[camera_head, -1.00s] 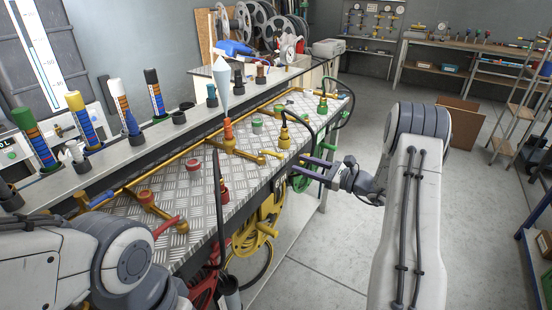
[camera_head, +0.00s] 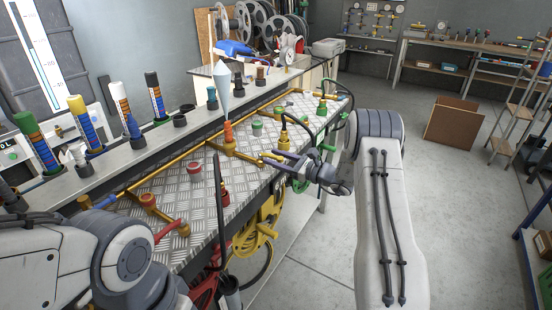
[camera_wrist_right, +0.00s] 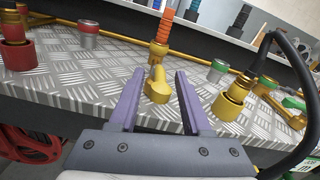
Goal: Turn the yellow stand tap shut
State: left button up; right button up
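The yellow stand tap stands on the checker-plate bench, its brass pipe (camera_head: 240,153) running toward the front edge. In the right wrist view its yellow end piece (camera_wrist_right: 157,84) lies between my right gripper's fingers. My right gripper (camera_head: 270,157) reaches in from the right, low over the plate at the tap's front end. In the wrist view the gripper (camera_wrist_right: 153,78) is open, with visible gaps on both sides of the yellow piece. In the head view the fingers partly hide the tap's end. My left arm shows at lower left; its gripper is out of frame.
An orange ribbed piece (camera_head: 228,131) with a pale cone stands behind the tap. A yellow-collared hose fitting (camera_head: 284,140) is close to the right gripper, with a black hose (camera_wrist_right: 285,60) arching over. A red tap (camera_head: 165,230) sits at front left. Hose reels hang below the edge.

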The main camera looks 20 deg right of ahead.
grip_shut()
dwell(1.3)
